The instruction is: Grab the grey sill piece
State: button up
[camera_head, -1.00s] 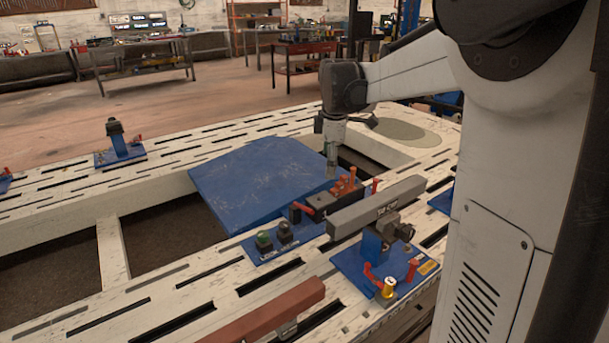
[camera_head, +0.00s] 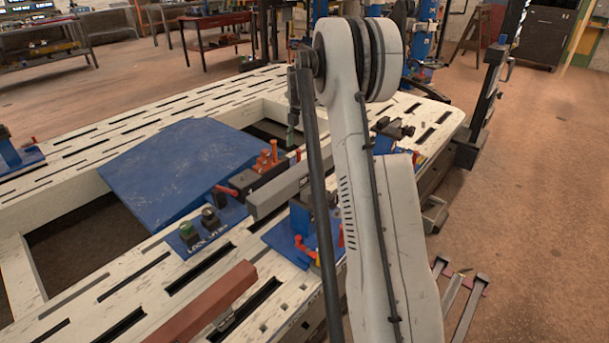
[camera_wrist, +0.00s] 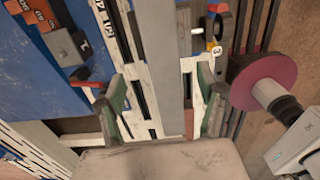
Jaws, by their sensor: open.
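The grey sill piece (camera_head: 268,198) is a long straight bar lying over the near rail of the white frame bench, partly hidden behind my arm in the head view. In the wrist view the grey sill piece (camera_wrist: 165,60) runs up the picture, between my two green-grey fingers. My gripper (camera_wrist: 166,110) is open, with a finger on each side of the bar and a gap to each. In the head view my gripper (camera_head: 293,122) hangs fingers down near the bar's far end, partly hidden by my arm. Its height above the bar is hard to tell.
Orange-handled clamps (camera_head: 270,158) stand just behind the bar, beside a blue panel (camera_head: 180,165). A red-brown bar (camera_head: 212,303) lies nearer on the rail. A control box with knobs (camera_head: 205,228) sits between. A dark red disc (camera_wrist: 250,78) is right of my fingers.

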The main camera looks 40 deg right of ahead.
aim_at(301, 167)
notch_tip(301, 167, down, 7)
jog(key=shift+f+b, duration=0.2)
jog(key=shift+b, duration=0.5)
jog(key=shift+d+f+b, duration=0.2)
jog(key=shift+f+b, duration=0.25)
jog(key=shift+f, duration=0.9)
jog(key=shift+d+f+b, duration=0.2)
jog(key=shift+f+b, duration=0.2)
jog(key=shift+f, duration=0.9)
jog(key=shift+r, duration=0.1)
grip_shut()
